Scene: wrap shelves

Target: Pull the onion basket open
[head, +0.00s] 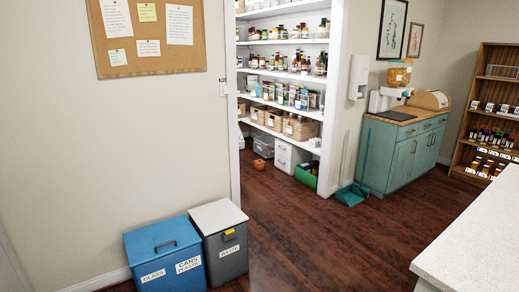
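Several tan wicker baskets stand in a row on a lower shelf of the pantry, beyond the doorway. The nearest basket (300,129) is at the right end of the row, with another basket (274,119) beside it to the left. They have small pale labels, too small to read. I cannot tell which one is the onion basket, and their contents are hard to make out. Neither of my grippers is in view.
White drawers (290,158), a green box (307,174) and an orange container (263,146) sit below the shelves. A white counter (480,235) is at right. The wooden floor (310,235) between is clear.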

